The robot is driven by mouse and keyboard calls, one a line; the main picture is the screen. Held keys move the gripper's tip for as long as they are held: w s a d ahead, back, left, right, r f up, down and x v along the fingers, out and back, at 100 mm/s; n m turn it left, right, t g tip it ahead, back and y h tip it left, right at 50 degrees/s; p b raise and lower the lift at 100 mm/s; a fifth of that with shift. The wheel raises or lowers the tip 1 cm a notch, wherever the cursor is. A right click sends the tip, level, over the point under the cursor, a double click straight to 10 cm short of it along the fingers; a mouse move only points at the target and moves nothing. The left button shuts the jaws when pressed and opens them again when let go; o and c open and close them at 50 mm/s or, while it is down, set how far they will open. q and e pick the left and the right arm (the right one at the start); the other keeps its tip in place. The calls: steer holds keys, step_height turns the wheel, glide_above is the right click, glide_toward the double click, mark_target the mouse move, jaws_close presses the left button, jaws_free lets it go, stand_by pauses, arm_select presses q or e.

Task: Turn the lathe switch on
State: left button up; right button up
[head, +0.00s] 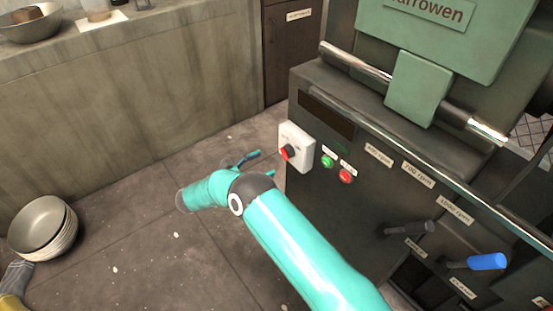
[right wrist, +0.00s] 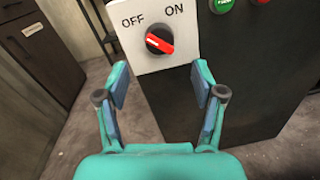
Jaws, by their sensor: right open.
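The lathe switch is a black rotary knob with a red pointer (head: 287,153) on a white box (head: 302,143) at the left end of the dark lathe front. In the right wrist view, the knob (right wrist: 158,41) sits below the labels OFF and ON. Its red bar lies slantwise, its right end lower. My right gripper (head: 263,163) is open and empty, just left of the switch box in the head view. In the right wrist view, its fingers (right wrist: 160,80) stand apart below the knob, and no contact shows. My left gripper is not in view.
A green button (head: 327,161) and a red button (head: 345,176) sit right of the switch. A grey lever (head: 409,228) and a blue-handled lever (head: 487,262) project from the lathe farther right. Stacked bowls (head: 43,228) stand at the left. Bare floor lies between.

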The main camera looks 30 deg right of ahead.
mark_target(286, 153)
steer(key=d, duration=0.7)
